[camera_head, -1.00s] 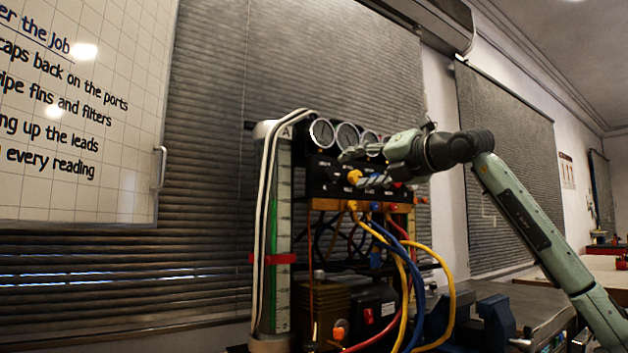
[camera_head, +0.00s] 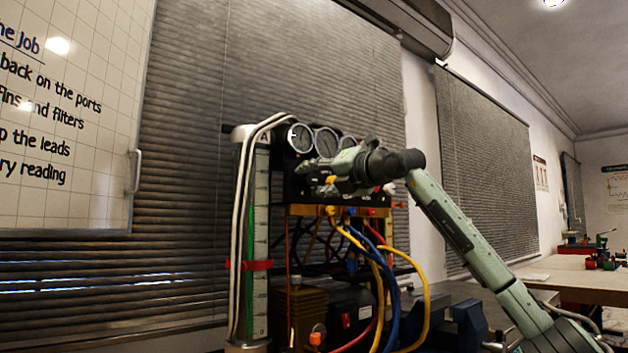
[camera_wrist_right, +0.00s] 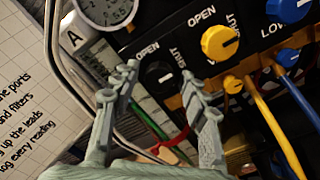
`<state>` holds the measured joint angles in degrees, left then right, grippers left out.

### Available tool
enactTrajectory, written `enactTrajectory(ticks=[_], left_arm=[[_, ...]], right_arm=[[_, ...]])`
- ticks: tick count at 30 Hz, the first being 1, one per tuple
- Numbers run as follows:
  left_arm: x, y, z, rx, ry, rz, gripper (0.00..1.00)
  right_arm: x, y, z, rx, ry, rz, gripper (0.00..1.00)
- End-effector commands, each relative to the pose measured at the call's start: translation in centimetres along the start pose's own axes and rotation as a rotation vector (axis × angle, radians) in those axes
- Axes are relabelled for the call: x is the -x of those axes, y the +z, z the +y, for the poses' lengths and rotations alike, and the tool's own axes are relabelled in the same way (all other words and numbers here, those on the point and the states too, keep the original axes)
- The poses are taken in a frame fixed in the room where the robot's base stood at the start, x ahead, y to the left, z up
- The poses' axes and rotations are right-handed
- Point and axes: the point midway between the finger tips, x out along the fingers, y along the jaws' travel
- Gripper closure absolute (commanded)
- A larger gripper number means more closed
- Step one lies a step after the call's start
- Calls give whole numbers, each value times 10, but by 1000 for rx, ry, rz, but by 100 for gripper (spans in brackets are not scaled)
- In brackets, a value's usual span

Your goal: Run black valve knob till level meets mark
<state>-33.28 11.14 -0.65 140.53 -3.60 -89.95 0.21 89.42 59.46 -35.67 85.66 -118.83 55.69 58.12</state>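The black valve knob (camera_wrist_right: 159,74) shows in the right wrist view on the black panel, between OPEN and SHUT labels. My right gripper (camera_wrist_right: 158,80) is open, its two fingers apart on either side of the knob in that picture; I cannot tell whether they touch it. In the head view my right gripper (camera_head: 308,167) is in front of the panel's left part and hides the knob. The upright level gauge (camera_head: 261,215), with a green strip and a scale, stands at the rig's left. A red band (camera_head: 256,265) crosses it. The exact level is unclear. My left gripper is out of view.
A yellow knob (camera_wrist_right: 220,42) and a blue knob (camera_wrist_right: 288,8) sit right of the black one. Round dials (camera_head: 301,138) line the rig's top. Pale tubes (camera_head: 241,215) run beside the gauge. Yellow and blue hoses (camera_head: 388,290) hang below the panel.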

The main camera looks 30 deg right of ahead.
Motion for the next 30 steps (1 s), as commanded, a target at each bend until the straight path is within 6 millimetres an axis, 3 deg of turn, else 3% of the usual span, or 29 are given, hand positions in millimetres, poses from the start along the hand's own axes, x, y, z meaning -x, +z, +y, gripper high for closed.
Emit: enactTrajectory(ticks=[1,10,21,30], left_arm=[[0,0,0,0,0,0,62],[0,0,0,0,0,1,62],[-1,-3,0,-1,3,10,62],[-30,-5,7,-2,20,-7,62]], right_arm=[[0,0,0,0,0,0,65],[0,0,0,0,0,1,100],[0,0,1,72,-1,1,100],[0,0,1,299,-1,3,100]])
